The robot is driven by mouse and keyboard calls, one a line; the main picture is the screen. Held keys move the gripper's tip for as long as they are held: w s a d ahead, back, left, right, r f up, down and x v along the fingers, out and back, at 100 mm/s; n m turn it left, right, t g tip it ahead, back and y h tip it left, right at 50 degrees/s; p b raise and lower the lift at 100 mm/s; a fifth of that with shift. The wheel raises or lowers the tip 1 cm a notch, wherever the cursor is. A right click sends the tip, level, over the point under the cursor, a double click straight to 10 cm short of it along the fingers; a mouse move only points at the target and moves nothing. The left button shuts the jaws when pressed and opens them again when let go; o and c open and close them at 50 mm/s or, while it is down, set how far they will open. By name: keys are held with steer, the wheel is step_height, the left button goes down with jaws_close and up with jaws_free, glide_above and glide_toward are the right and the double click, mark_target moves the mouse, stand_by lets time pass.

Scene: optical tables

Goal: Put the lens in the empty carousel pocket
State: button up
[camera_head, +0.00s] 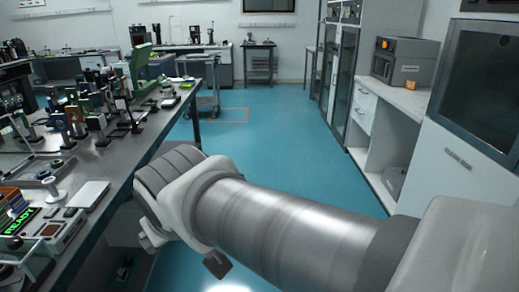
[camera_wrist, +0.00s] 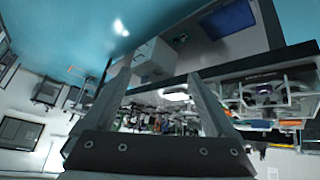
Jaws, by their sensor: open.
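My gripper (camera_wrist: 160,76) shows in the wrist view with its two fingers apart and nothing held between them. In the head view my arm reaches left to the near edge of the optical table (camera_head: 150,139), and the fingers cannot be made out there. The table carries many small mounts and optics. I cannot tell which of them is the lens. I cannot pick out the carousel or its empty pocket for certain in either view.
A device with a green "READY" display (camera_head: 18,221) stands at the table's near left. A white flat plate (camera_head: 88,194) lies near the table edge. A cart (camera_head: 200,102) stands beyond the table. Cabinets and a counter (camera_head: 408,98) line the right. The blue floor between is clear.

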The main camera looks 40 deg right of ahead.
steer(key=s+a+g+y, duration=0.1)
steer(key=s, duration=0.4)
steer(key=shift+s+a+f+g, duration=0.25)
steer(key=shift+s+f+g, duration=0.05)
steer(key=shift+s+f, duration=0.1)
step_height(320, 180, up, 13)
steer(key=p, duration=1.3)
steer(key=shift+c, duration=0.3)
